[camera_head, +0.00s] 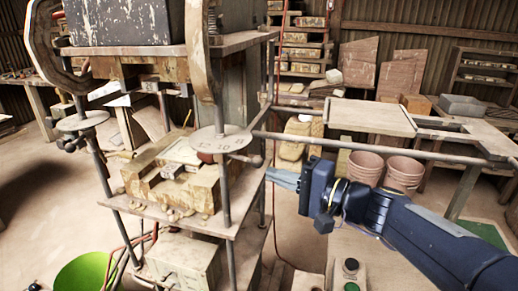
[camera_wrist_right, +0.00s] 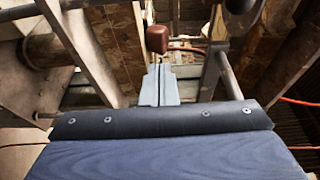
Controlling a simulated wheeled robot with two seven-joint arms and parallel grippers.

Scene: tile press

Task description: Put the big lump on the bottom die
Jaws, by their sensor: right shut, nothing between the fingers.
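My right gripper (camera_head: 280,179) is shut and empty, to the right of the press and pointing left at its lower shelf. In the right wrist view its shut fingers (camera_wrist_right: 159,86) point at a red-brown rounded thing (camera_wrist_right: 157,39), which lies past the tips. I cannot tell if this is the big lump. A reddish rounded thing (camera_head: 205,157) shows partly behind the dial plate in the head view. The bottom die (camera_head: 182,187) appears to be the worn yellowish block on the press's lower shelf, with small pieces on it. My left gripper does not show.
The press's upright post (camera_head: 224,177) and round dial plate (camera_head: 220,139) stand between my right gripper and the block. A metal rail frame (camera_head: 370,145) runs right from the press. Pink buckets (camera_head: 403,174) and a green tub (camera_head: 87,271) stand nearby.

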